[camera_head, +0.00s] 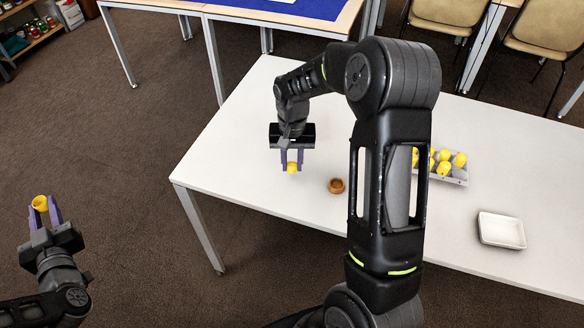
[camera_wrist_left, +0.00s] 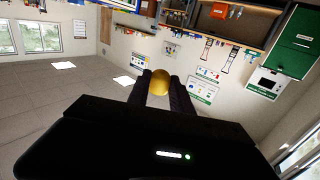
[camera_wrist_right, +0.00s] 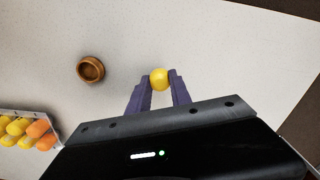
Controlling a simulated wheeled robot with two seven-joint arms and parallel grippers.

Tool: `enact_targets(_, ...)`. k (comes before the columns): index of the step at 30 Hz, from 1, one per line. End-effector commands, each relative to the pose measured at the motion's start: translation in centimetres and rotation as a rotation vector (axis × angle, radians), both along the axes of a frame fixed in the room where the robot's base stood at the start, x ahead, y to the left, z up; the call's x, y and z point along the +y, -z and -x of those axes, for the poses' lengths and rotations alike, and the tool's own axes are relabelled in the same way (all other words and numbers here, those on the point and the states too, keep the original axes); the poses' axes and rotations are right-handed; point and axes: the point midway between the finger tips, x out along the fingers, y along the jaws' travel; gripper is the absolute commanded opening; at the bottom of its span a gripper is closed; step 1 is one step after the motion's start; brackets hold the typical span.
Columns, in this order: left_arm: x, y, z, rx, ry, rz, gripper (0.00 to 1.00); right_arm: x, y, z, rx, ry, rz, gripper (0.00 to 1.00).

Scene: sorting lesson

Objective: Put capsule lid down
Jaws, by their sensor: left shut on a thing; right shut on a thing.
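My left gripper (camera_head: 39,208) is shut on a yellow capsule piece (camera_head: 40,202); it is held up off the table at the far left of the head view, and its rounded gold shape shows in the left wrist view (camera_wrist_left: 160,82). My right gripper (camera_head: 292,158) is shut on another yellow capsule piece (camera_head: 292,168), low over the white table's left part. This piece shows as a rounded yellow end between the fingertips in the right wrist view (camera_wrist_right: 159,79). I cannot tell for sure which piece is the lid, nor whether the right one touches the table.
A small round brown holder (camera_head: 336,186) stands on the white table (camera_head: 240,125) just right of my right gripper. A grey tray (camera_head: 455,180) with several yellow and orange capsules is partly behind my right arm. An empty white dish (camera_head: 501,231) stands at the right.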

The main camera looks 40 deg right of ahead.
Motion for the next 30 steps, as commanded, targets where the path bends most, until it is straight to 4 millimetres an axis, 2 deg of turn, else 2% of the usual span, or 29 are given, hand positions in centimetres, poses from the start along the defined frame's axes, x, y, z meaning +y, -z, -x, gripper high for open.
enact_targets(3,0.0,-0.2,0.0,0.0,0.0,0.0,0.03,0.1,1.8,0.1,0.005,-0.001,-0.001,0.0)
enact_targets(6,0.0,-0.3,0.0,0.0,0.0,0.0,0.03,0.0,2.6,0.1,0.002,0.0,0.0,0.0)
enact_targets(29,0.0,0.7,0.0,0.0,0.0,0.0,0.03,0.0,3.8,0.0,0.001,-0.001,-0.001,0.0)
enact_targets(30,0.0,0.7,0.0,0.0,0.0,0.0,0.03,0.0,3.8,0.0,0.001,-0.001,-0.001,0.26)
